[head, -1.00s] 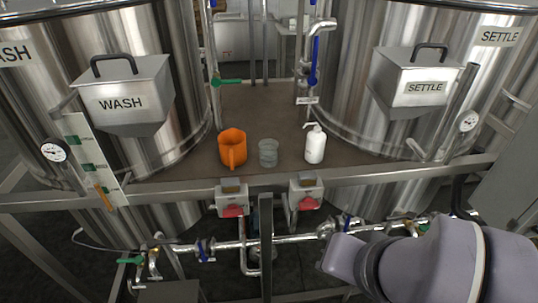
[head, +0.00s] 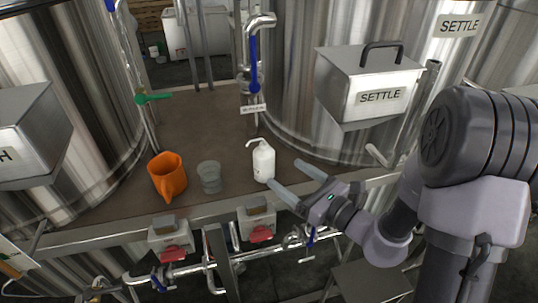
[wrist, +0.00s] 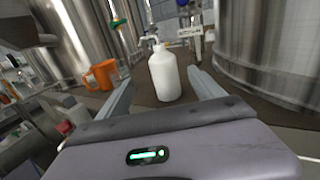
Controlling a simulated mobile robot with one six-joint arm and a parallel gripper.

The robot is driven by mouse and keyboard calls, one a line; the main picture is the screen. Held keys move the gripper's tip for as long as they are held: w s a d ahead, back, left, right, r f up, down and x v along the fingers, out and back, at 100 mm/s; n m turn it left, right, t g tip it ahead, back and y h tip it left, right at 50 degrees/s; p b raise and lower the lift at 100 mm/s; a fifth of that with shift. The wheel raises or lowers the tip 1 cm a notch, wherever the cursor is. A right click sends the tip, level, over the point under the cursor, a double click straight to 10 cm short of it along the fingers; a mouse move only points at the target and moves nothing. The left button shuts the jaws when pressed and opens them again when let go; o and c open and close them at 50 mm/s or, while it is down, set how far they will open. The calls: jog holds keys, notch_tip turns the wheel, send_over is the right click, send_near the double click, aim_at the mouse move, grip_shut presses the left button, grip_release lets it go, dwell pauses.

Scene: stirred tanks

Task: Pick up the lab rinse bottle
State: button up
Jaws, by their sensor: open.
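The lab rinse bottle (head: 263,163) is white with a bent spout at its top. It stands upright on the brown shelf between the two tanks. In the wrist view the bottle (wrist: 165,75) is ahead of my gripper, between the lines of its two fingers. My gripper (head: 296,178) is open and empty, just right of and nearer than the bottle in the head view. The fingers (wrist: 160,92) show on both sides of the bottle in the wrist view. I cannot tell whether the tips have reached beside it.
An orange jug (head: 168,176) and a clear grey beaker (head: 210,176) stand left of the bottle. The SETTLE tank's metal box (head: 366,88) overhangs at the right. A pipe with a blue handle (head: 254,60) rises behind. Red-fronted boxes (head: 257,226) hang on the shelf's front edge.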

aim_at(269, 162)
jog(key=x, duration=0.7)
jog(key=shift+w+a+f+b, duration=0.1)
jog(key=shift+w+a+b, duration=0.05)
jog(key=shift+a+b, duration=0.15)
jog(key=x, duration=0.3)
jog(key=b+x, duration=0.1)
jog(key=x, duration=0.1)
jog(key=shift+w, duration=0.55)
jog(key=shift+d, duration=0.1)
grip_shut()
